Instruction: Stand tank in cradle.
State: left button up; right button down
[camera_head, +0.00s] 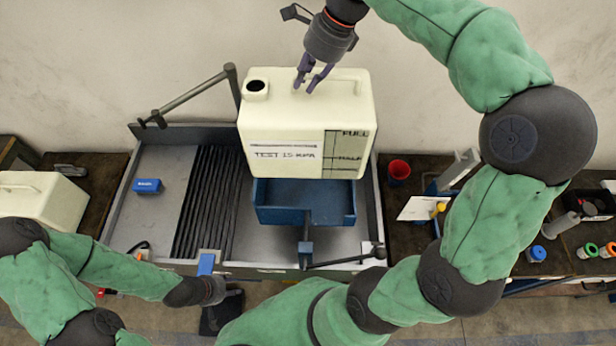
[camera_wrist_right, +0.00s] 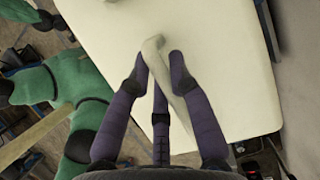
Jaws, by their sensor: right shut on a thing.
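The right wrist view shows the fingers (camera_wrist_right: 157,70) around the pale handle, with the tank's top face (camera_wrist_right: 220,75) beyond. The blue cradle (camera_head: 275,215) shows just below the tank. The tank hides the cradle's back part, and I cannot tell if they touch. My left gripper (camera_head: 222,293) is low at the left, near the bench's front edge; its fingers are too unclear to read.
The grey bench tray (camera_head: 160,215) has black ribs and a blue block (camera_head: 147,186). A folding arm (camera_head: 195,92) stands behind it. Another cream tank (camera_head: 40,195) is at the far left. A red cup (camera_head: 398,170) and a white card (camera_head: 417,208) stand right of the tray.

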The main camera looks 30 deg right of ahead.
jog(key=shift+w+d+r, duration=0.1)
jog(key=shift+w, duration=0.05)
notch_tip(320, 180, down, 28)
dwell(1.0)
jog(key=c, duration=1.4)
grip_release()
jog(key=shift+o, duration=1.3)
jog(key=shift+r, duration=0.25)
jog(key=v, duration=1.1)
jog(key=shift+s+r, duration=0.25)
